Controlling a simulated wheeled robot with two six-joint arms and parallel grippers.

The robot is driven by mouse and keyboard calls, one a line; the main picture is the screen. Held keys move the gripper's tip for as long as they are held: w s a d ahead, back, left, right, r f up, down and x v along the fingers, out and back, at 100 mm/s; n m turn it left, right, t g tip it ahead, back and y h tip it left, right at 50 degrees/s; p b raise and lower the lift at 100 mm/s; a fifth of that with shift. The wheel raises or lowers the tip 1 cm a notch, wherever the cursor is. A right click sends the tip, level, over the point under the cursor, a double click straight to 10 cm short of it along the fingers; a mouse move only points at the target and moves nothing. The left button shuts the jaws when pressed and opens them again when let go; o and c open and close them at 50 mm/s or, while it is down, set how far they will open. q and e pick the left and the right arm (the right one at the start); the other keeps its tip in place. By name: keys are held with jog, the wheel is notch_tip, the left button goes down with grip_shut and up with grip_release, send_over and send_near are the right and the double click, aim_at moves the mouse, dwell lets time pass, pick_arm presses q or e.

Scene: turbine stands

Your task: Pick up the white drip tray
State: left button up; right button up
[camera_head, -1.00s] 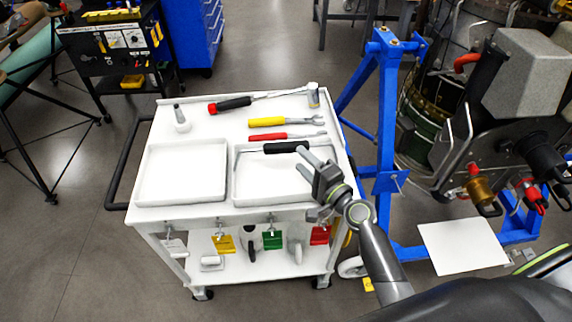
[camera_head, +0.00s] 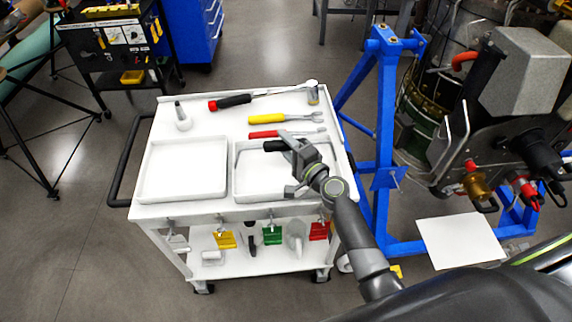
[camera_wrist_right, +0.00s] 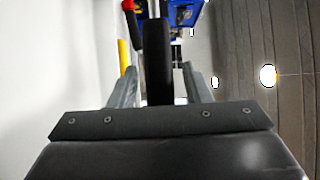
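A flat white rectangular panel (camera_head: 461,242), which fits the drip tray, lies on the floor beside the blue stand, below the engine. My right gripper (camera_head: 287,163) is over the right shallow tray (camera_head: 235,185) of the white cart, far to the left of the panel. Its fingers are spread. In the right wrist view a black handle (camera_wrist_right: 157,60) shows between the fingers (camera_wrist_right: 160,75), with gaps on both sides. It seems to be the handle of the black-handled tool (camera_head: 273,146), partly hidden by the gripper. My left gripper is not in view.
The white cart (camera_head: 180,210) also has a left shallow tray (camera_head: 145,180), red (camera_head: 262,134) and yellow (camera_head: 258,119) tools, a hammer (camera_head: 236,100) and a small bottle (camera_head: 182,118). The blue stand (camera_head: 385,150) and engine (camera_head: 510,110) rise near the panel. Floor lies clear in front of the panel.

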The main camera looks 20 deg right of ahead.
grip_shut()
jog(key=shift+r, duration=0.1)
notch_tip(320, 180, up, 9)
jog(key=p, duration=0.5)
jog(key=shift+r, duration=0.45)
jog(key=shift+c, duration=2.2)
grip_release()
grip_shut()
